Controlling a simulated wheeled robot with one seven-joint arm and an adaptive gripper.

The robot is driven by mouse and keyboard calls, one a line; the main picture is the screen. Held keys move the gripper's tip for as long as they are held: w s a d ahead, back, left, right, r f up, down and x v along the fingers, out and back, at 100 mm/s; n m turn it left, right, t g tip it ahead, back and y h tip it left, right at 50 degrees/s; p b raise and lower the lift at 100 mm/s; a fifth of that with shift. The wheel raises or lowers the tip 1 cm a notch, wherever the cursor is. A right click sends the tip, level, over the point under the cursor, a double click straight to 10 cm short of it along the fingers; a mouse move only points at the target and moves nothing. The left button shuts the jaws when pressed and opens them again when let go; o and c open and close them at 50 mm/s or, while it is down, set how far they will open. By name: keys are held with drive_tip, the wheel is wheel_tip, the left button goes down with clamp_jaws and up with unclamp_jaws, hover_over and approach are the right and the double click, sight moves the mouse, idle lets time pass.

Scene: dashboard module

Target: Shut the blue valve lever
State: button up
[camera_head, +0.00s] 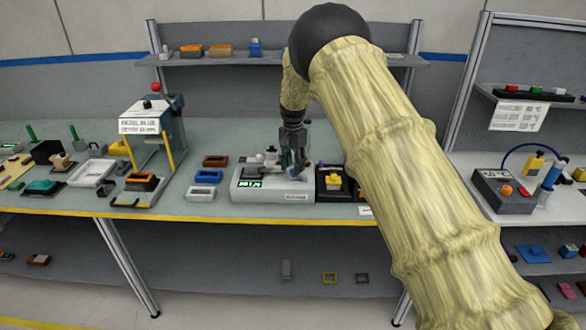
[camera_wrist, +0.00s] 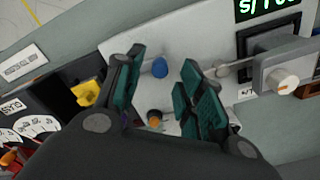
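The white dashboard module (camera_head: 248,196) stands on the bench, with a green lit display on its front. It also fills much of the wrist view (camera_wrist: 215,30). In the wrist view a round blue knob, which looks like the end of the blue valve lever (camera_wrist: 160,67), shows in the gap between my fingertips. My gripper (camera_wrist: 161,75) is open, with teal pads on both sides of the blue end; I cannot tell whether either pad touches it. In the head view my gripper (camera_head: 292,165) points down over the module. The lever's lower part and angle are hidden.
An orange-topped knob (camera_wrist: 154,117) sits near the blue end. A grey block with a white dial (camera_wrist: 285,80) is at the right in the wrist view. A black tray with a yellow piece (camera_head: 333,182) stands right of the module, blue and brown frames (camera_head: 201,192) left.

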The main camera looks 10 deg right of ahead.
wheel_tip(320, 180, up, 10)
drive_tip(key=shift+r, duration=0.2)
idle(0.4)
